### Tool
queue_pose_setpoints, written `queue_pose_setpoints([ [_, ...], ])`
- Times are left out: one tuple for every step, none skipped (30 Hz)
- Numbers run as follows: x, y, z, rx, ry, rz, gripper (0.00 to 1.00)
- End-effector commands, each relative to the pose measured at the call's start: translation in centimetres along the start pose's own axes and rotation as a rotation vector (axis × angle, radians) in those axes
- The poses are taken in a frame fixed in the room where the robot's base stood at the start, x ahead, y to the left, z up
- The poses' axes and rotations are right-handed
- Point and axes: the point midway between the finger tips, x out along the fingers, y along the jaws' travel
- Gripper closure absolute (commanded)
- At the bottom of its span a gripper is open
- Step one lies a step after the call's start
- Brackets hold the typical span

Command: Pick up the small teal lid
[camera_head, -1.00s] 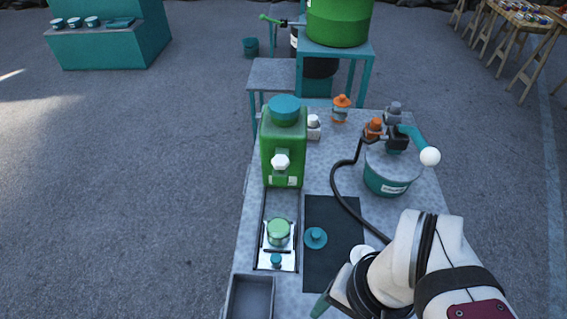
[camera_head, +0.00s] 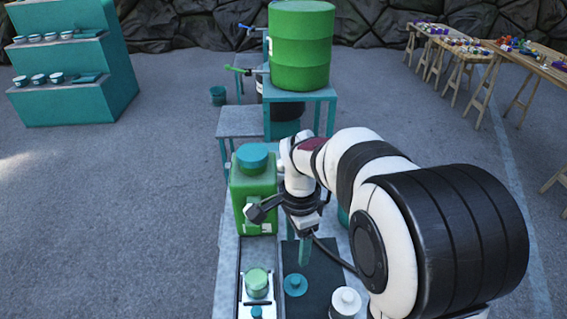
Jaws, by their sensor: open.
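A round teal lid with a raised knob (camera_head: 295,285) lies on the dark mat (camera_head: 322,272). A smaller teal knobbed piece (camera_head: 257,312) stands in the tray on the left, partly cut off by the bottom edge. My gripper (camera_head: 304,258) points down above the far part of the mat, behind the teal lid in the picture and apart from it. Its teal fingers are seen nearly edge-on, so the gap between them barely shows; it is open, with nothing visible in it.
A green dispenser (camera_head: 252,195) with a teal cap stands close left of my gripper. A green-topped container (camera_head: 258,283) sits in the narrow tray (camera_head: 240,262). A white knobbed piece (camera_head: 346,302) is right of the lid. My arm hides much of the table's right side.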

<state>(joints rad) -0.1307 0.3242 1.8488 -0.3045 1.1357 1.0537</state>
Motion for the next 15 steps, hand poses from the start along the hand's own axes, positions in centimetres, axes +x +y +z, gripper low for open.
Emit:
queue_pose_setpoints([
  [0.4, -0.5, 0.0, 0.015, 0.003, 0.001, 0.34],
  [0.5, -0.7, -0.1, 0.021, 0.005, 0.000, 0.34],
  [0.5, -0.7, -0.1, 0.024, 0.005, -0.001, 0.34],
  [0.6, -0.7, -0.1, 0.025, 0.005, -0.001, 0.34],
  [0.8, -0.7, -0.1, 0.025, 0.005, 0.000, 0.34],
  [1.4, -0.6, -0.1, 0.025, 0.004, 0.002, 0.34],
  [2.1, -0.6, -0.1, 0.025, 0.003, 0.005, 0.34],
  [3.0, -0.5, -0.1, 0.024, 0.004, 0.005, 0.34],
  [4.2, -0.5, -0.1, 0.024, 0.003, 0.007, 0.34],
  [5.1, -0.5, -0.1, 0.024, 0.003, 0.007, 0.34],
  [6.0, -0.5, -0.1, 0.024, 0.003, 0.007, 0.34],
  [7.2, -0.5, -0.1, 0.024, 0.002, 0.007, 0.34],
  [7.9, -0.5, -0.1, 0.024, 0.003, 0.006, 0.34],
  [8.7, -0.5, -0.1, 0.024, 0.003, 0.005, 0.34],
  [9.4, -0.6, -0.2, 0.023, 0.003, 0.004, 0.34],
])
